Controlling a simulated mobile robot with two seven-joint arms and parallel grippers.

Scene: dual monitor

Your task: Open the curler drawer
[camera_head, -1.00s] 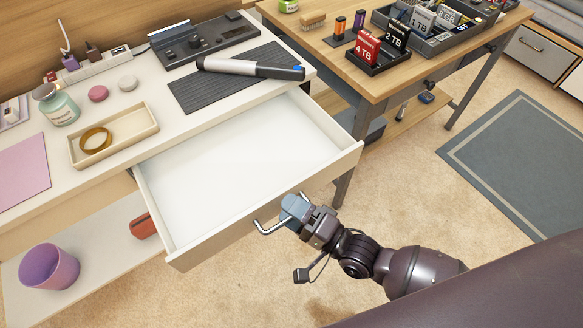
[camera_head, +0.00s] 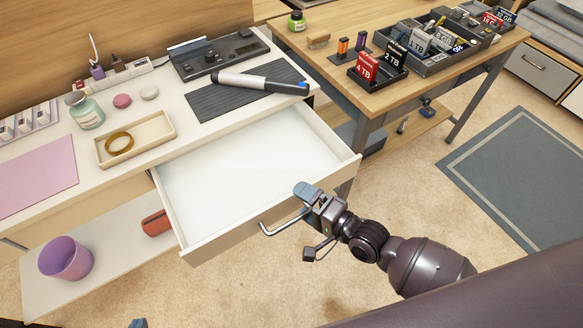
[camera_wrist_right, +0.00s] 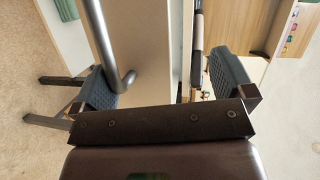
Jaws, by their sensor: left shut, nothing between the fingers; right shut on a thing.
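The curler drawer (camera_head: 235,165) is pulled well out of the white vanity and its inside looks empty. Its grey bar handle (camera_head: 278,231) is on the front panel and also shows in the right wrist view (camera_wrist_right: 103,40). My right gripper (camera_head: 305,192) is at the handle's right end. In the right wrist view its fingers (camera_wrist_right: 165,80) stand apart, with the handle and the pale drawer front (camera_wrist_right: 152,50) between them; exact contact is unclear. Only a tip of my left gripper (camera_head: 138,323) shows at the bottom edge, shut and empty.
A white and black curling iron (camera_head: 262,82) lies on a dark mat (camera_head: 215,107) on the vanity (camera_head: 165,163). A purple bin (camera_head: 66,258) stands on the lower shelf. The wooden desk (camera_head: 390,95) is at the right. Floor in front is open.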

